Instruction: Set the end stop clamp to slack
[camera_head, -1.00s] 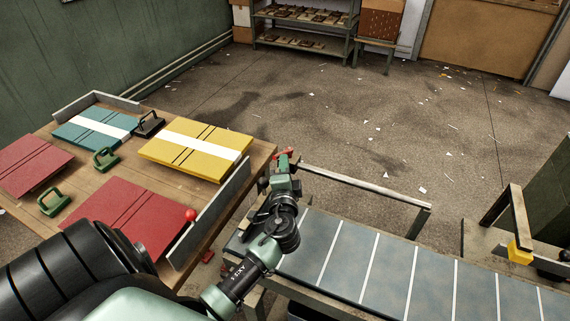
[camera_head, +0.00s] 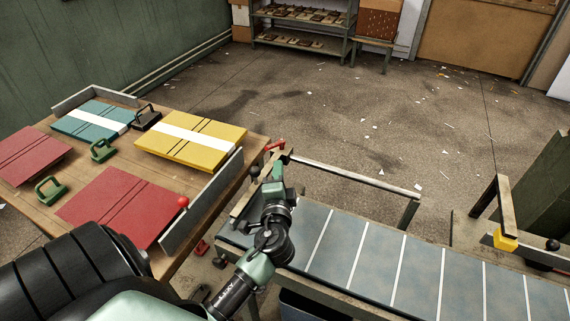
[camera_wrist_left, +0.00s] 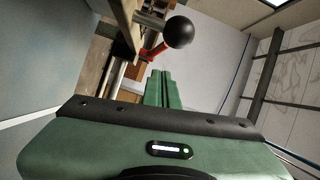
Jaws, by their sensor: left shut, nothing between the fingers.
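The end stop clamp appears to be the lever with a red arm (camera_head: 275,146) at the near left end of a metal rail (camera_head: 350,174). In the left wrist view its red arm (camera_wrist_left: 153,53) ends in a black ball knob (camera_wrist_left: 179,32), beside a metal bar and a wooden piece. My left gripper (camera_head: 277,176) is just in front of the wooden stop bar (camera_head: 240,207) and partly covers it. In the wrist view the green fingers (camera_wrist_left: 160,88) are together and empty, below the knob and apart from it. My right gripper is not in view.
A conveyor (camera_head: 420,269) with white stripes runs right below the rail. A yellow block (camera_head: 505,241) is at far right.

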